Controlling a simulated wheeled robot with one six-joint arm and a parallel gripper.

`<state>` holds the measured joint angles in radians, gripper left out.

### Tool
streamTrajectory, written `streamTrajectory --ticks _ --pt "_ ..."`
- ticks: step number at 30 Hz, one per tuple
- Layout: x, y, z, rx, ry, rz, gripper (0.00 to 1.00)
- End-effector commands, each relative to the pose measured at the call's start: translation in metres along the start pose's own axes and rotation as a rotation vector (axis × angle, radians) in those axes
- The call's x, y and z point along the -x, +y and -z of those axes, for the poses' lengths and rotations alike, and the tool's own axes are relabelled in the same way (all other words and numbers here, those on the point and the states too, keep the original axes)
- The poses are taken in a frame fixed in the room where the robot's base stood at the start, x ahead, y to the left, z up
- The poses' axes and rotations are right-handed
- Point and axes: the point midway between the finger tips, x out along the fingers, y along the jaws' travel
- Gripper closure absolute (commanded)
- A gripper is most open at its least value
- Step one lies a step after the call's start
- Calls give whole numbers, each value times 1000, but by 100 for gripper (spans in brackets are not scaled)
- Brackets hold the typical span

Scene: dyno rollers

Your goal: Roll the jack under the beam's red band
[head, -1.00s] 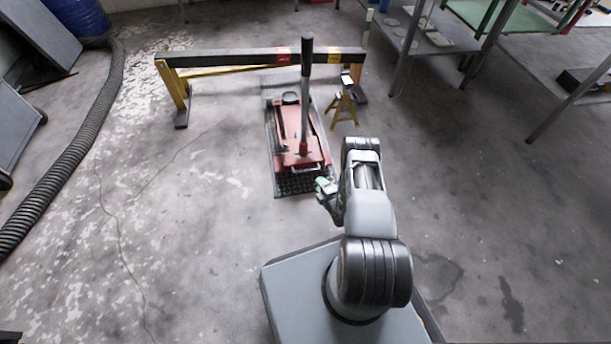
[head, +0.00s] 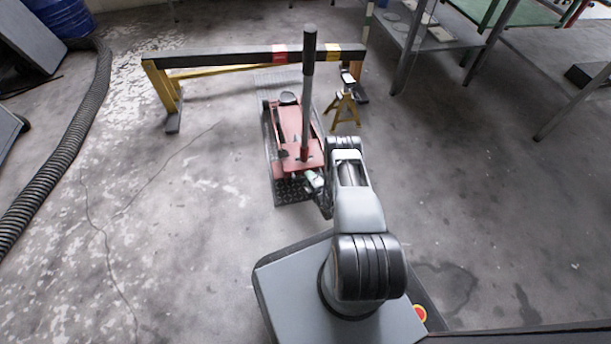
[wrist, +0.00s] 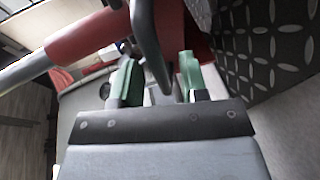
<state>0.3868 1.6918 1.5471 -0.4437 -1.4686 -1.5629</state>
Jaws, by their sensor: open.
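The red floor jack (head: 297,135) sits on a dark tread-plate mat (head: 290,194), its round saddle (head: 288,98) toward the beam and its long grey handle (head: 307,95) standing up. The dark beam (head: 225,58) spans its stands behind the jack, with a red band (head: 280,54) and a yellow band (head: 333,53) on it. My gripper (head: 314,184) is at the jack's near end. In the wrist view its green-padded fingers (wrist: 158,82) are apart, with the jack's dark bar (wrist: 148,45) passing between them. Contact with the bar cannot be told.
A small yellow jack stand (head: 345,105) stands right of the jack. A metal shelf table (head: 420,40) is at the back right. A ribbed hose (head: 60,160) runs along the left, near a blue drum (head: 65,15). The floor left of the jack is clear.

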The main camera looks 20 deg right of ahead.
Motion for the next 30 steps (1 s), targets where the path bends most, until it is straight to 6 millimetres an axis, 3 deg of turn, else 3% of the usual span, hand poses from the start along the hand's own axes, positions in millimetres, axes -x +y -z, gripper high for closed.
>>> streamTrajectory --ticks 14,27,30 --pt "-4 -1 0 0 -1 0 60" --pt "-4 -1 -1 0 -3 0 100" --pt "-4 -1 -1 -1 -3 0 100"
